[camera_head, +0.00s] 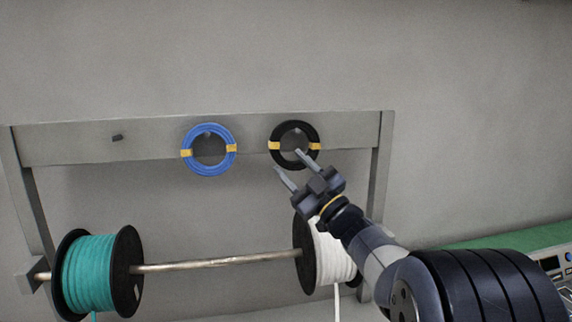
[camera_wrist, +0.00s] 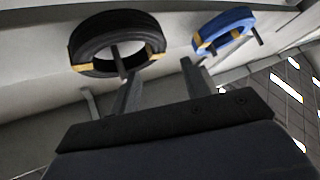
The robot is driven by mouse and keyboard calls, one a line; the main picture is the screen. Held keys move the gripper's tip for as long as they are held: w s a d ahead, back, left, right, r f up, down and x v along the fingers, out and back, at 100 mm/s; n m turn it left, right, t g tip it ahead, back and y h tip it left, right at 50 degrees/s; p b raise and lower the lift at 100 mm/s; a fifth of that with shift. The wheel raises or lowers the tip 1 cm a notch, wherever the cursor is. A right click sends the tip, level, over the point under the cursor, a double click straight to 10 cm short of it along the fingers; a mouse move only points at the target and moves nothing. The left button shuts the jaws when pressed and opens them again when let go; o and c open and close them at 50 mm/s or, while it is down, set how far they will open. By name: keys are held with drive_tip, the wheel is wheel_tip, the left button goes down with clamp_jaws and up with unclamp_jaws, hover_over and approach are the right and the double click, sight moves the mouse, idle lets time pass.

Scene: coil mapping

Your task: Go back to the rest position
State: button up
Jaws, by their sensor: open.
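My gripper (camera_head: 291,168) is open and empty, in front of the rack and just below the black coil. In the wrist view my gripper (camera_wrist: 158,78) shows its two fingers apart with nothing between them. The black coil (camera_head: 275,133), with yellow ties, hangs on a peg on the right part of the board. It also shows in the wrist view (camera_wrist: 90,42). The blue coil (camera_head: 208,169), also with yellow ties, hangs on a peg to its left and appears at the upper right of the wrist view (camera_wrist: 226,22).
An empty peg (camera_head: 117,138) sticks out at the left of the grey board (camera_head: 70,145). Below, a metal rod (camera_head: 215,263) carries a teal spool (camera_head: 88,273) and a white spool (camera_head: 333,258), close under my arm. A green surface (camera_head: 510,234) lies at the right.

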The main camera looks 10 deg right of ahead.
drive_tip(key=b+v, duration=0.2)
drive_tip(key=v, duration=0.5)
drive_tip(key=shift+s, duration=0.25)
drive_tip(key=shift+d, duration=0.1)
drive_tip(key=p+x, duration=0.4)
drive_tip(key=x, duration=0.6)
drive_tip(key=shift+w+r, duration=0.2)
drive_tip(key=shift+w, duration=0.05)
drive_tip(key=shift+w+a+r+p, duration=0.2)
drive_tip(key=shift+r+p, duration=0.05)
drive_tip(key=shift+p, duration=0.1)
drive_tip(key=shift+r, duration=0.1)
drive_tip(key=shift+s, duration=0.65)
drive_tip(key=shift+w, duration=0.15)
